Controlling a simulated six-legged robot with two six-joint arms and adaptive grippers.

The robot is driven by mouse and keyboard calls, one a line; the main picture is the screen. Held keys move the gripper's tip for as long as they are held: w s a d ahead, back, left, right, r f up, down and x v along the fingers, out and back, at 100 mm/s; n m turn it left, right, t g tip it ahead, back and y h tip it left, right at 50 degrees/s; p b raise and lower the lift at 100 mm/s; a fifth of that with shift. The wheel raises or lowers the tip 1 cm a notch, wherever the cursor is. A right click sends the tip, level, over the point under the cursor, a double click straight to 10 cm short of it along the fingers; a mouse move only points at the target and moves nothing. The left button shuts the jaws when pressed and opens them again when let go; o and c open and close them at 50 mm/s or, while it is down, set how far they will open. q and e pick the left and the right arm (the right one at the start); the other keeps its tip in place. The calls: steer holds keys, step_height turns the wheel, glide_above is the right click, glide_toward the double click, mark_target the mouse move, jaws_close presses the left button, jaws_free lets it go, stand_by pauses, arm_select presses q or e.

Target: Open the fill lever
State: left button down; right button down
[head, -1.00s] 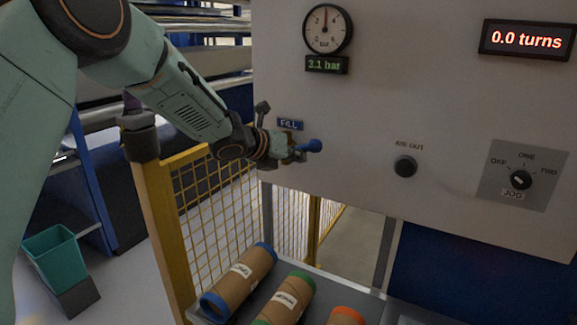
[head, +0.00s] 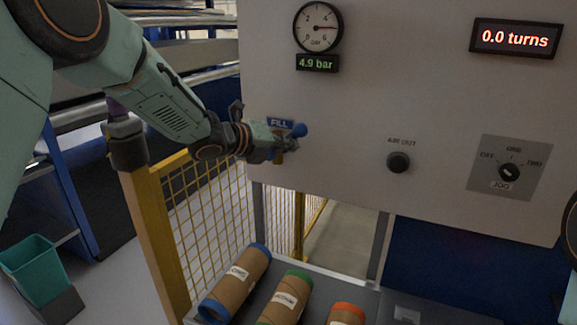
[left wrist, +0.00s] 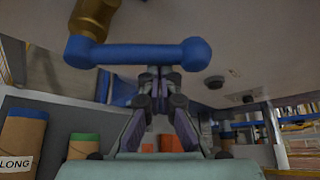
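The fill lever (head: 299,131) has a blue handle with a round knob and sits beneath the blue FILL label (head: 280,123) on the grey panel. In the head view it points right and slightly up, partly hidden by my left gripper (head: 276,148). In the left wrist view the blue handle (left wrist: 145,53) lies across the picture from a brass valve body (left wrist: 92,18) to its knob. My left gripper (left wrist: 160,78) has its fingers drawn together just below the handle in that picture; the handle hides the extreme tips. The fingers seem not to enclose it. My right gripper is not visible.
A round gauge (head: 318,27) is above a display (head: 317,63) reading 4.9 bar. A yellow mesh fence (head: 215,200) and several cardboard rolls (head: 238,283) are below.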

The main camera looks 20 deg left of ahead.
arm_select(q)
steer(key=a+r+n+t+h, duration=0.2)
steer(key=a+r+n+h, duration=0.1)
steer(key=a+n, duration=0.2)
steer(key=shift+w+a+n+h, duration=0.15)
steer(key=shift+w+n+h, duration=0.15)
steer(key=shift+w+n, duration=0.1)
steer(key=shift+a, duration=0.2)
stand_by(0.4)
steer(key=shift+d+b, duration=0.1)
steer(key=shift+b, duration=0.2)
